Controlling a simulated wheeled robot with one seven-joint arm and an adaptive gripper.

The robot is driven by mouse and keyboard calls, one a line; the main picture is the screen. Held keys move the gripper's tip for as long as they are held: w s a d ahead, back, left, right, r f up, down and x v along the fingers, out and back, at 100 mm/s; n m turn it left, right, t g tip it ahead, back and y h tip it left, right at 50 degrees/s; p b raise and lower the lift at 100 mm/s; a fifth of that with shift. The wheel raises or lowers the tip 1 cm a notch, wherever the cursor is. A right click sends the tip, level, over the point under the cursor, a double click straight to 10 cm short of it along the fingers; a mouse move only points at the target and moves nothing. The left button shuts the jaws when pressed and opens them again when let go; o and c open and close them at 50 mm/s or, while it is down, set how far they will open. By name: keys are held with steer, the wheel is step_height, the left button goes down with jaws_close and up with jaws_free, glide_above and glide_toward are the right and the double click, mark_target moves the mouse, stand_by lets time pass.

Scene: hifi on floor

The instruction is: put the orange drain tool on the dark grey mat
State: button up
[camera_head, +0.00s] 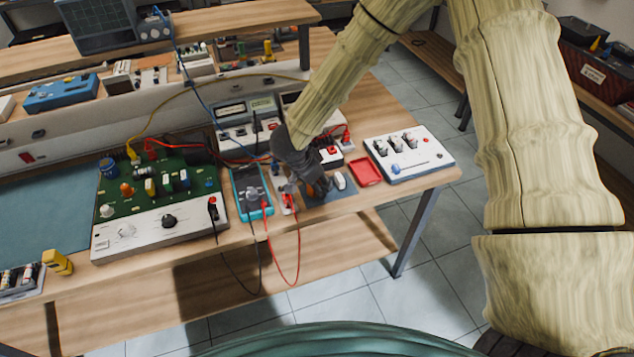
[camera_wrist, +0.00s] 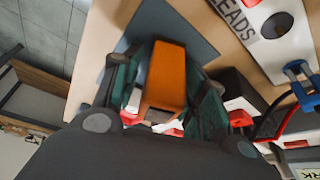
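The orange drain tool (camera_wrist: 166,72) is a blocky orange piece between the two dark fingers of my gripper (camera_wrist: 163,92) in the wrist view. The fingers press against its sides, so my gripper is shut on it. The dark grey mat (camera_wrist: 178,24) shows behind and below the tool. In the head view my gripper (camera_head: 317,188) points down over the mat (camera_head: 338,197), near the bench's front edge. The tool is mostly hidden by the gripper there. I cannot tell whether the tool touches the mat.
A small white item (camera_head: 340,181) appears at the mat's right part. A red tray (camera_head: 365,171) and a white switch box (camera_head: 409,154) stand to the right. A blue multimeter (camera_head: 251,195) with red and black leads is close on the left, beside a green circuit board (camera_head: 160,190).

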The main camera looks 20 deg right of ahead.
steer(key=shift+r, duration=0.1)
steer(key=b+v, duration=0.1)
steer(key=v, duration=1.1)
